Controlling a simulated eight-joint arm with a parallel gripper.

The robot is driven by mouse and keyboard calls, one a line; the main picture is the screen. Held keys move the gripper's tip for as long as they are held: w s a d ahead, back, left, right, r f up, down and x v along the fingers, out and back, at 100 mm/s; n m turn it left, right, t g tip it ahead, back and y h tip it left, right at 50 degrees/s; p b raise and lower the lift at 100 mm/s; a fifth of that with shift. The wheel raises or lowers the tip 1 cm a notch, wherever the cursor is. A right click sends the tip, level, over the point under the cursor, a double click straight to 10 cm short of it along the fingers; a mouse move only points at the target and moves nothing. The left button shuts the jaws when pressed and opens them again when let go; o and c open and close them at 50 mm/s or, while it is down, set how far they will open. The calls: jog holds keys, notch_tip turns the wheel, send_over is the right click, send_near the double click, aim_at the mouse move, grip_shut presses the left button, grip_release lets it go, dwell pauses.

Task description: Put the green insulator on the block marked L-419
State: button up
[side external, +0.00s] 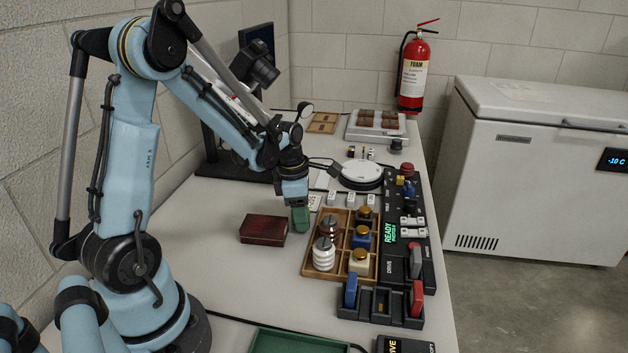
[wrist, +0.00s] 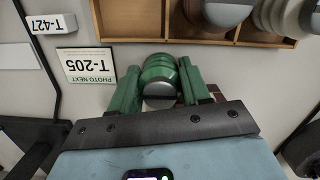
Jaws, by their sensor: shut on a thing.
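My gripper (side external: 300,218) points down over the table, between the dark red box and the wooden tray. In the wrist view its two green fingers (wrist: 160,84) are shut on the green insulator (wrist: 159,70), which has rounded ribs and a grey end. In the side view the fingers largely hide the insulator, and I cannot tell whether it touches the table. Several small white label blocks (side external: 349,198) stand behind the tray. Their marks are too small to read, so I cannot tell which is L-419. The wrist view shows a tag reading T-427 (wrist: 45,24) and a card reading PHOTO NEXT T-205 (wrist: 86,64).
The wooden tray (side external: 309,263) holds a brown insulator (side external: 329,228), a white insulator (side external: 324,255) and gold-capped pieces. The dark red box (side external: 263,229) lies left of my gripper. A black control panel (side external: 424,262) stands right of the tray.

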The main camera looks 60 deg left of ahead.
jog(key=shift+r, duration=0.75)
jog(key=r, duration=0.1)
jog(key=d+r, duration=0.1)
jog(key=r, duration=0.1)
jog(key=d+r, duration=0.2)
jog(key=d, duration=0.1)
jog(key=s+d+r, duration=0.1)
jog(key=d+r, duration=0.1)
jog(key=d, duration=0.1)
jog(key=s+d+r, duration=0.1)
jog(key=d+r, duration=0.1)
jog(key=d, duration=0.2)
jog(key=shift+r, duration=0.2)
jog(key=s+a+r, duration=0.1)
jog(key=s+r, duration=0.3)
jog(key=s, duration=0.3)
jog(key=a+f, duration=0.2)
jog(key=a, duration=0.1)
jog(key=a+f, duration=0.2)
jog(key=a, duration=0.2)
jog(key=a+f, duration=0.2)
jog(key=a, duration=0.2)
jog(key=shift+w+a+f, duration=0.2)
jog(key=shift+w+f, duration=0.05)
jog(key=shift+f, duration=2.1)
